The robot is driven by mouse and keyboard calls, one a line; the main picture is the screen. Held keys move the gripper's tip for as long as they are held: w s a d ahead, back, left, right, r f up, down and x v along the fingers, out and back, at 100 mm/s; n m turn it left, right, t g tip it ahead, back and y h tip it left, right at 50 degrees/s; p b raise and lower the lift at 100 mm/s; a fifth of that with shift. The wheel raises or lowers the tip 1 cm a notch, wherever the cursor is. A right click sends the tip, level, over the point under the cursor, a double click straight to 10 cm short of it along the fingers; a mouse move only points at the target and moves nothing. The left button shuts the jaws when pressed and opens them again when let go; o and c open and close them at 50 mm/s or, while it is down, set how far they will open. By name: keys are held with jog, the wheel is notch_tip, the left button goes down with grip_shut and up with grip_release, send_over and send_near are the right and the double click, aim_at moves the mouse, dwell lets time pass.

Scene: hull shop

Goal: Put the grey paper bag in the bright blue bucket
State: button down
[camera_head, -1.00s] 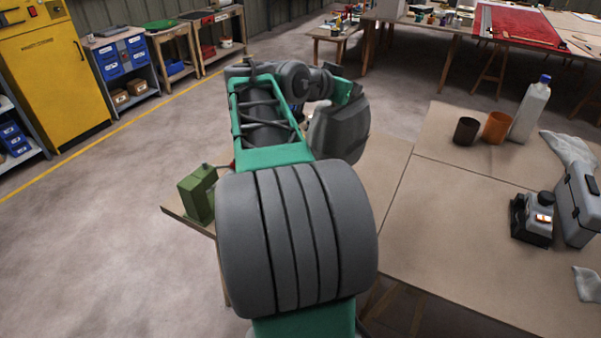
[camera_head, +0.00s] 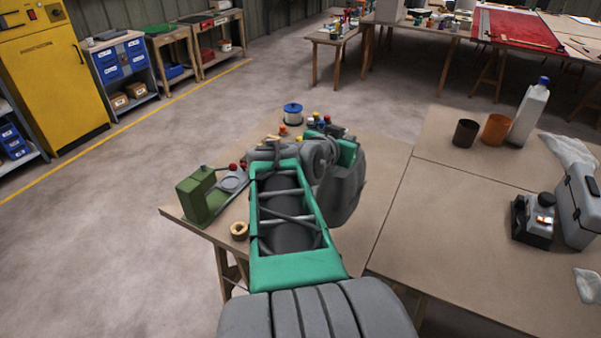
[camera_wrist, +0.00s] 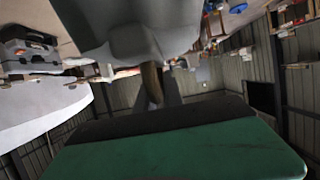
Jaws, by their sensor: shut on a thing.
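My arm reaches out over the table's left part, and my gripper (camera_head: 345,155) is mostly hidden behind it. Beyond the arm a large dark grey shape, seemingly the grey paper bag (camera_head: 350,195), hangs at the gripper. In the wrist view a smooth grey shape fills the top, with a brown strip (camera_wrist: 151,85) below it. The green and black part of my gripper (camera_wrist: 170,150) fills the bottom. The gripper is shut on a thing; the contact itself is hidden.
The table (camera_head: 420,220) holds a green tool (camera_head: 200,195), a tape roll (camera_head: 239,231), a wire spool (camera_head: 293,113), a dark cup (camera_head: 466,133), an orange cup (camera_head: 495,129), a white bottle (camera_head: 531,112) and a grey case (camera_head: 580,205). Its middle is bare. Open floor lies left.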

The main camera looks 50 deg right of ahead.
jog(key=w+d+f+p, duration=0.4)
jog(key=w+d+f, duration=0.3)
jog(key=d+f, duration=0.5)
jog(key=shift+d+f, duration=0.15)
jog(key=shift+f, duration=0.1)
jog(key=shift+w, duration=0.1)
jog(key=shift+f, duration=0.2)
jog(key=c, duration=1.5)
grip_release()
jog(key=shift+f, duration=0.1)
